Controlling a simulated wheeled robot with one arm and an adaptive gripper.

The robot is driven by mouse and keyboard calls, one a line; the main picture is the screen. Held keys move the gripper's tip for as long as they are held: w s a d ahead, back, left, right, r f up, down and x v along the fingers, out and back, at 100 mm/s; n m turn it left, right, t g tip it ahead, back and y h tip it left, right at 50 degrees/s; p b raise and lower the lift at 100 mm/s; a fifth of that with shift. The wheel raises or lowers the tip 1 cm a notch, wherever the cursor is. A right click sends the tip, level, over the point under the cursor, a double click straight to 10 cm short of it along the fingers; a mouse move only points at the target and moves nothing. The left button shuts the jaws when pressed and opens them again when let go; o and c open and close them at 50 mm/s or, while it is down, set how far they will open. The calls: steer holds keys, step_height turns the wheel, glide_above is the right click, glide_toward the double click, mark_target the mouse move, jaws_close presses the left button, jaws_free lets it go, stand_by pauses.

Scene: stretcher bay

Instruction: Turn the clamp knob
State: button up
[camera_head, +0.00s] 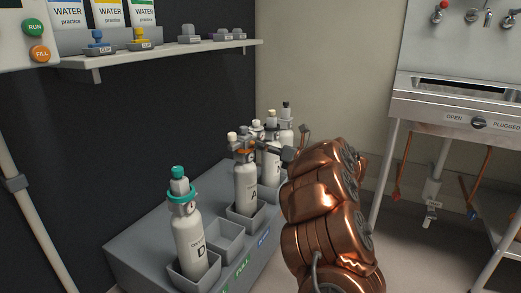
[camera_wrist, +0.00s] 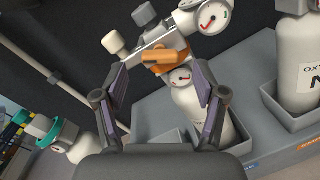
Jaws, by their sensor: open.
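An orange clamp (camera_head: 246,151) sits around the neck of the white bottle marked A (camera_head: 246,185), which stands in a grey holder. In the wrist view the orange clamp (camera_wrist: 165,58) has a short bar-like part facing me, which looks like its knob.
Bottle D (camera_head: 190,240) with a teal collar stands in front, beside an empty holder (camera_head: 222,242). Several other bottles (camera_head: 271,150) stand behind on the grey rack (camera_head: 140,245). A shelf (camera_head: 160,55) is above left; a steel sink unit (camera_head: 460,110) is at right.

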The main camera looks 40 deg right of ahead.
steer(key=shift+w+a, duration=0.2)
steer(key=shift+w, duration=1.05)
steer(key=shift+c, duration=0.3)
steer(key=c, duration=1.1)
steer(key=shift+r, duration=0.1)
steer(key=shift+m+p, duration=11.55)
steer(key=shift+m, duration=0.35)
